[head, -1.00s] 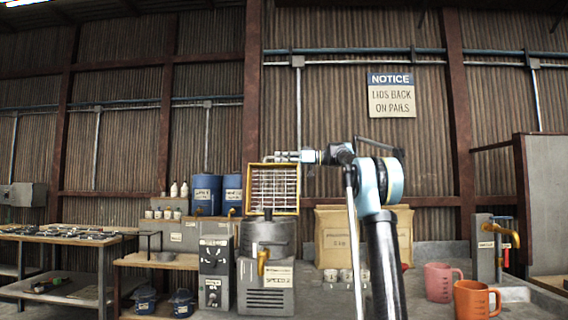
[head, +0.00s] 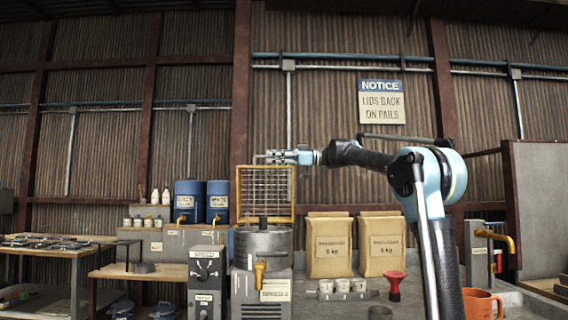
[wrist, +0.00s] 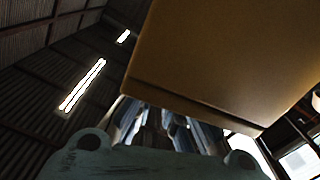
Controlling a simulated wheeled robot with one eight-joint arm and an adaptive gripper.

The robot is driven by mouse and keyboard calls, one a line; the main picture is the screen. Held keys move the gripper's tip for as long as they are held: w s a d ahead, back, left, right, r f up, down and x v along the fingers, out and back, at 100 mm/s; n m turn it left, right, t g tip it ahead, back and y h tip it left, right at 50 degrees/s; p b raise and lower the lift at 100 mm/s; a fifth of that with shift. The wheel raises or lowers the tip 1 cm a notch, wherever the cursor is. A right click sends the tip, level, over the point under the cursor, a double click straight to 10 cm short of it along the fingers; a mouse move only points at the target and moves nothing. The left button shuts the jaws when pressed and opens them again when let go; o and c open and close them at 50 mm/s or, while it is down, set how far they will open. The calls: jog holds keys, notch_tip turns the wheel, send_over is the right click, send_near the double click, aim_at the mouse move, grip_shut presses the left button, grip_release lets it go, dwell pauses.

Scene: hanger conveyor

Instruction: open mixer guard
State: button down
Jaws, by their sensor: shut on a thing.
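The mixer guard (head: 265,220) is a yellow frame with a wire grid. It stands upright above the back of the grey round mixer pot (head: 250,243), which has a brass tap at its front. My gripper (head: 264,157) is at the guard's top edge, reaching in from the right, and is shut on the guard. In the wrist view, a large yellow-brown surface (wrist: 220,60), apparently part of the guard, fills the upper right. The fingers (wrist: 165,128) show just below it, and their exact contact is hidden.
Blue drums (head: 190,200) and white bottles stand left of the mixer. Two paper bags (head: 328,245), small pots and a red funnel (head: 393,285) stand to its right. The air above the guard looks clear.

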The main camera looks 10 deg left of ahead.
jog(key=shift+d, duration=0.1)
jog(key=c, duration=1.7)
grip_release()
jog(key=shift+d, duration=0.1)
jog(key=v, duration=1.2)
jog(key=shift+f, duration=0.1)
